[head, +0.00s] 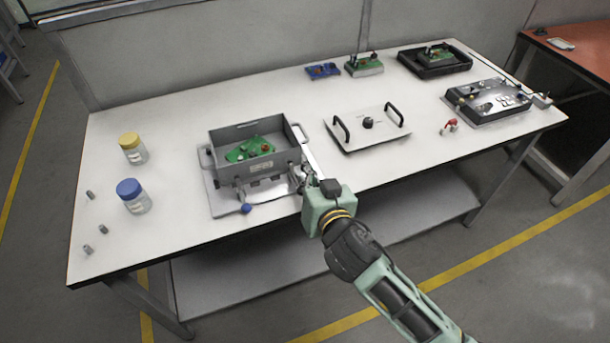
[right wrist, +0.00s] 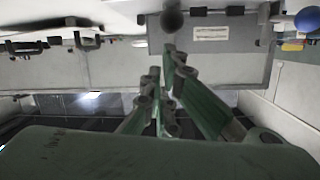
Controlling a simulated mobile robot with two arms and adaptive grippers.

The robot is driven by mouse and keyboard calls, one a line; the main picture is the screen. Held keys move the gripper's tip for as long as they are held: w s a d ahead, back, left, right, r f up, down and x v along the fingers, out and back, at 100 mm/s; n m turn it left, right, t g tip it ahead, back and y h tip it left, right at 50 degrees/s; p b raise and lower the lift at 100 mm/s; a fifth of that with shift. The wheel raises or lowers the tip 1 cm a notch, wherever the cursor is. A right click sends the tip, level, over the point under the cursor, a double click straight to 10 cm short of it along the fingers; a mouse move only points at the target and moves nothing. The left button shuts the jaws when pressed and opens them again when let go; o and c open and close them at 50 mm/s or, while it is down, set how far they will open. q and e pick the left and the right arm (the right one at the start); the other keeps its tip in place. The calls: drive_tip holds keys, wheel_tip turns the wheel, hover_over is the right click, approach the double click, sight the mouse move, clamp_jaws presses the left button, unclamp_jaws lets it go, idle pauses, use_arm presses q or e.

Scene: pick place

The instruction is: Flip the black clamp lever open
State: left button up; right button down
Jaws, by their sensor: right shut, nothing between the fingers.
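A grey open-topped box fixture (head: 226,172) stands on a metal base plate at the front of the white table. A green circuit board (head: 262,141) lies inside it. My right gripper (head: 307,180) is at the fixture's front right corner, shut and empty. In the right wrist view, my closed fingers (right wrist: 166,75) point at a black ball knob (right wrist: 172,20), which seems to belong to the black clamp lever. The knob is just beyond the fingertips; I cannot tell if they touch. The lever's arm is hard to make out. My left gripper is not in view.
A blue ball knob (head: 246,208) sticks out at the fixture's front. A white panel with black handles (head: 366,137) lies to the right. Jars with yellow (head: 129,140) and blue (head: 128,188) lids stand left. Table space between jars and fixture is clear.

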drive_tip(key=shift+s+d+f+b, duration=0.2)
drive_tip(key=shift+s+f+b, duration=0.1)
drive_tip(key=shift+s+f, duration=0.25)
drive_tip(key=shift+f, duration=0.1)
drive_tip(key=shift+s+f, duration=0.15)
drive_tip(key=shift+f, duration=0.15)
wheel_tip(320, 180, up, 6)
drive_tip(key=w+f+p, duration=0.1)
drive_tip(key=w+p, duration=0.1)
drive_tip(key=p, duration=0.3)
drive_tip(key=s+d+b, duration=0.3)
drive_tip(key=s, duration=0.7)
drive_tip(key=shift+a, duration=0.1)
